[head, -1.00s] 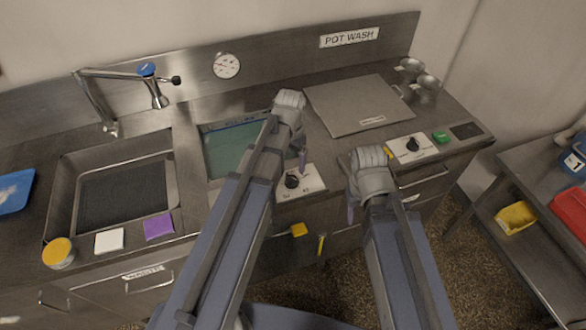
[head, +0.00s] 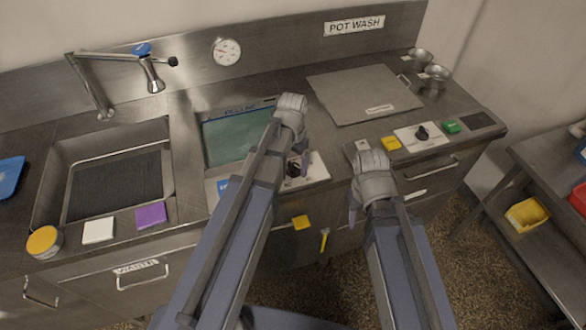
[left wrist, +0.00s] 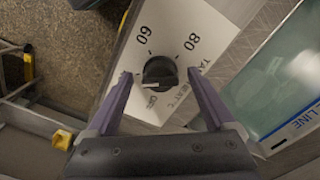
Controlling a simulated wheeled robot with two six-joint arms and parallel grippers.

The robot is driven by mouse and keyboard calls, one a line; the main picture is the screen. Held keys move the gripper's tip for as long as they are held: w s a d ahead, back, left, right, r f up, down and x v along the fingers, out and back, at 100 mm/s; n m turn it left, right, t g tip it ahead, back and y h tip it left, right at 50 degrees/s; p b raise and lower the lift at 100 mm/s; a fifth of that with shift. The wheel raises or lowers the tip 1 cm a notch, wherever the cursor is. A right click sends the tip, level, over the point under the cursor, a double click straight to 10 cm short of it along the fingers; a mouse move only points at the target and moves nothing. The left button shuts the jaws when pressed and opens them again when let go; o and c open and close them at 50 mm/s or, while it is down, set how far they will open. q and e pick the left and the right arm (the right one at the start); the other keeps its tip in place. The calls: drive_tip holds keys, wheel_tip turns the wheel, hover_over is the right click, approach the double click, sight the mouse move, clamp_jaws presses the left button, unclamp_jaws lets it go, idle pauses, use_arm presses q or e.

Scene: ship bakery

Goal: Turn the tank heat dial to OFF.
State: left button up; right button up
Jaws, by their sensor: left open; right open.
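The tank heat dial is a round black knob (left wrist: 160,70) on a white plate (left wrist: 185,22) marked 60, 80 and OFF. In the left wrist view it sits between the two purple fingers of my left gripper (left wrist: 159,77), which is open around it. A pale pointer mark shows on the knob's lower left side, near the OFF lettering; its exact setting is hard to tell. In the head view, my left gripper (head: 299,166) partly hides the dial (head: 292,170). My right gripper (head: 354,205) is open and empty in front of the counter, right of the dial.
A tank of greenish water (head: 235,140) lies behind the dial, and a sink (head: 165,135) is to the left. A yellow tag (head: 301,222) is below the counter's front edge.

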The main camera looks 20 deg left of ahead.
use_arm(q)
drive_tip(key=shift+c, duration=0.2)
drive_tip(key=c, duration=1.3)
